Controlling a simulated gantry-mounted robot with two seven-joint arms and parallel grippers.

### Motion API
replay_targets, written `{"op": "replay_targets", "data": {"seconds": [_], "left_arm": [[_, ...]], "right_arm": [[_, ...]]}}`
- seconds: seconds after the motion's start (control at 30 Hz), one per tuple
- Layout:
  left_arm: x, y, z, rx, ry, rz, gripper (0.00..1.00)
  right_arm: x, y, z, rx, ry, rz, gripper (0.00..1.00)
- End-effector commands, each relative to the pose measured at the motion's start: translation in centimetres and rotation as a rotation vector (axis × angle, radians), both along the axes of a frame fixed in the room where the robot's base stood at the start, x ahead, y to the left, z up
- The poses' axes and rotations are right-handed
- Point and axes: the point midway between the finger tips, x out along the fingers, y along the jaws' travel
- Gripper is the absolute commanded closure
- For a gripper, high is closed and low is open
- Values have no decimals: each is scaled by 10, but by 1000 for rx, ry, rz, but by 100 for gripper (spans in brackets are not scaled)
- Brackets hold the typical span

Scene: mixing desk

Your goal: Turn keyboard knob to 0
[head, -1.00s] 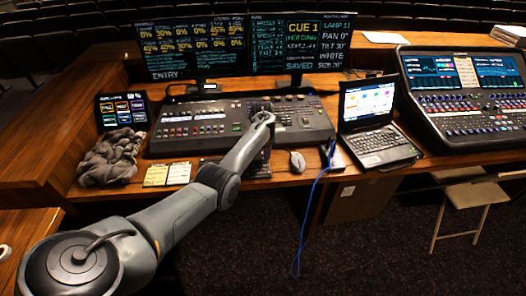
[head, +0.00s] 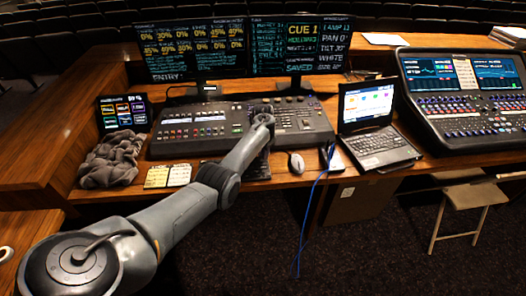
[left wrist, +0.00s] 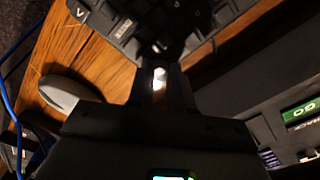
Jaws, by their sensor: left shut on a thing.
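The dark keyboard (left wrist: 125,22) lies on the wooden desk at the top of the left wrist view. In the head view only part of the keyboard (head: 258,170) shows, beside my left arm. My left gripper (left wrist: 160,80) is shut at the keyboard's near edge. A small bright knob (left wrist: 159,72) sits between its fingertips; most of it is hidden by the fingers, and its setting cannot be read. In the head view my left wrist (head: 262,118) hides the fingers and the knob. My right gripper is in neither view.
A mouse (head: 296,163) and a blue cable (head: 308,215) are right of the keyboard. The lighting console (head: 200,130) stands behind it. A laptop (head: 375,130) is further right. Sticky notes (head: 168,176) and a grey cloth (head: 110,160) lie left.

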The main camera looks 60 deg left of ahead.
Motion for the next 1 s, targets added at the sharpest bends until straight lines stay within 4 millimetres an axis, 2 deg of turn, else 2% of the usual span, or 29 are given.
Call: {"op": "replay_targets", "data": {"seconds": [0.1, 0.4, 1.0], "left_arm": [[0, 0, 3, -2, 1, 83, 100], [0, 0, 2, -1, 1, 356, 100], [0, 0, 0, 0, 0, 841, 100]], "right_arm": [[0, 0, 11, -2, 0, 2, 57], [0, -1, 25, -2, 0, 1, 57], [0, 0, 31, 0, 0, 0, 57]]}}
